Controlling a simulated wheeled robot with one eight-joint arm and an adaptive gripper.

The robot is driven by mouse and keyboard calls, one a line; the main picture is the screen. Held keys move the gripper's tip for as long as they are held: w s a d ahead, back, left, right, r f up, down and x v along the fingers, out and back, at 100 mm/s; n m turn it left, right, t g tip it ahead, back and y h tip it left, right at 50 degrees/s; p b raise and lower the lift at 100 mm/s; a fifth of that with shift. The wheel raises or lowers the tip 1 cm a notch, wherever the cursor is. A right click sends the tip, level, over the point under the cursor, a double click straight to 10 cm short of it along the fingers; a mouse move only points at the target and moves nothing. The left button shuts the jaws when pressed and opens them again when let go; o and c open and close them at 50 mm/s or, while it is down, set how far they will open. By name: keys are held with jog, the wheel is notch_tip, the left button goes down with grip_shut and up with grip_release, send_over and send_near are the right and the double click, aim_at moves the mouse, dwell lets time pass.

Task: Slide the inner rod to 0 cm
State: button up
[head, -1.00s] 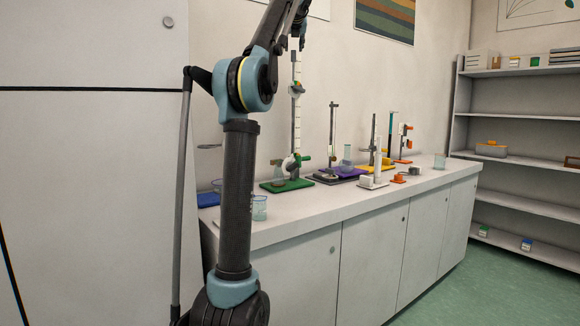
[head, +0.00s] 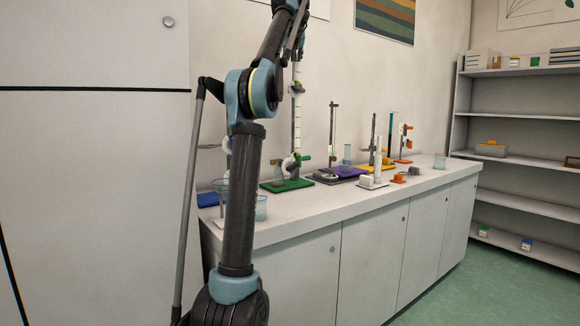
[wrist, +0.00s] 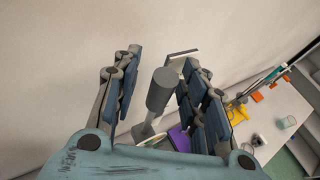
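A tall stand with a white graduated column (head: 297,125) and a green base (head: 287,185) stands upright on the bench in the head view. I cannot tell for sure which part is the inner rod, and no scale reading is legible. In the wrist view, my gripper (wrist: 162,60) is open, with its blue-grey fingers well apart. A dark grey cylinder (wrist: 161,92) shows between the fingers, with a pale flat piece (wrist: 182,54) near its far end. Contact with the fingers is not visible. In the head view my arm's end is high by the wall and partly hidden.
Other stands are to the right, one on a purple base (head: 345,174). An orange block (head: 399,178) and a beaker (head: 440,160) lie farther right. A beaker (head: 261,208) is partly behind my arm. Shelves (head: 515,115) stand at the far right.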

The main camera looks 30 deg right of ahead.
grip_shut()
